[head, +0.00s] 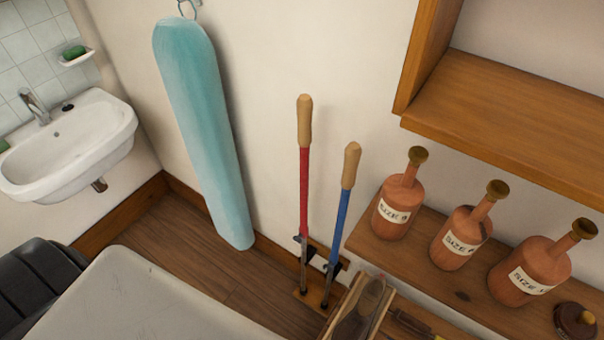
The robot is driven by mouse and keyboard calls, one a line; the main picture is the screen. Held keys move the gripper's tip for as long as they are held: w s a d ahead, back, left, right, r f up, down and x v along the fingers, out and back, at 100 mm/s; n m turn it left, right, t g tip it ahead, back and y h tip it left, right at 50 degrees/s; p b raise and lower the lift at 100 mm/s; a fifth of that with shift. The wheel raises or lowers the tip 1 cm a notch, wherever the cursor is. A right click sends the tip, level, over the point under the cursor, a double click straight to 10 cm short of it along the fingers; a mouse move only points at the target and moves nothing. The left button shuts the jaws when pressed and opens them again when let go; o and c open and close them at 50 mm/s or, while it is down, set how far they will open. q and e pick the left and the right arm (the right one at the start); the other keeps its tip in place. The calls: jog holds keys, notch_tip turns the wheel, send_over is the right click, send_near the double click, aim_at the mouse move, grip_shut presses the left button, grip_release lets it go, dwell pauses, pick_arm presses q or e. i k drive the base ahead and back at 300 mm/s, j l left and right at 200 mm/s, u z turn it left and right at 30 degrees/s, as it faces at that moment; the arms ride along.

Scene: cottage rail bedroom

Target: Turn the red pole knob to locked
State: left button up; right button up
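A red pole (303,190) with a wooden handle stands upright near the wall, in the middle of the head view. A small dark fitting (299,239) sits low on this pole; it may be the knob, but its setting is too small to read. A blue pole (341,220) with a like handle stands just to its right, slightly tilted. Both poles' lower ends are at a small wooden rack (314,299) near the floor. Neither of my grippers is in view.
A light blue padded board (205,130) hangs on the wall left of the poles. A low wooden shelf (400,255) at right holds several labelled clay-coloured bottles (398,207). A wooden wall shelf (510,110) juts out above. A white sink (70,140) is at left.

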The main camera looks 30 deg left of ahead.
aim_at(297, 240)
jog(key=u, duration=0.85)
